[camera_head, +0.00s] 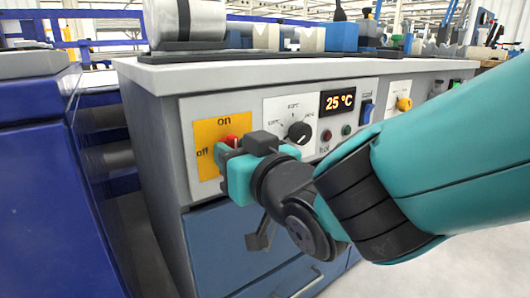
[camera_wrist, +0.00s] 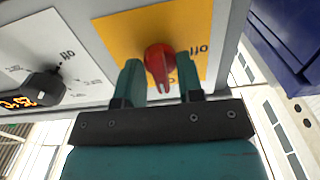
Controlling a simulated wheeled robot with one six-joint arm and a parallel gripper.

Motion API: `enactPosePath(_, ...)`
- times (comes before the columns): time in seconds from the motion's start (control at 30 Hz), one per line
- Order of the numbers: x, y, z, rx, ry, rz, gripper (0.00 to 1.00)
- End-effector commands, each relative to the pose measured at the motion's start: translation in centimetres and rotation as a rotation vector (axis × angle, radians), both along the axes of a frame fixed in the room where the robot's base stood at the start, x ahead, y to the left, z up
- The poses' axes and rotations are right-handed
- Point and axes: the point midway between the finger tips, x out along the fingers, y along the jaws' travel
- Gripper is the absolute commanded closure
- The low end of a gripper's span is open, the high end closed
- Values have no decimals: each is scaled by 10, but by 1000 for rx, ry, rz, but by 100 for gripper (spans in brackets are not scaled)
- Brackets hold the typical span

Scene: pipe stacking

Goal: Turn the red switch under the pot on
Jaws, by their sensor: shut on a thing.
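The red switch (camera_head: 230,141) sits on a yellow plate (camera_head: 209,131) on the panel below the metal pot (camera_head: 188,20). The plate has "on" at the top and "off" at the left. My gripper (camera_head: 228,155) is at the switch, partly covering it in the head view. In the wrist view, the red switch (camera_wrist: 160,62) is between the two green fingers of my gripper (camera_wrist: 159,72). The gripper is shut on it. The narrow end of the switch points down in the wrist view, toward the gripper's body.
A black dial (camera_head: 299,132) and a display reading 25 °C (camera_head: 338,102) are just right of the plate. A yellow knob (camera_head: 404,104) is farther right. A blue cabinet (camera_head: 38,170) stands at the left, with a gap before the counter.

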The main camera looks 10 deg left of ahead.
Motion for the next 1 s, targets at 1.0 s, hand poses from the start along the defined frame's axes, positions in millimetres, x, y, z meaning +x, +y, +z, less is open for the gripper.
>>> enactPosePath(1.0,-85,-99,-6,9,-1,1,61)
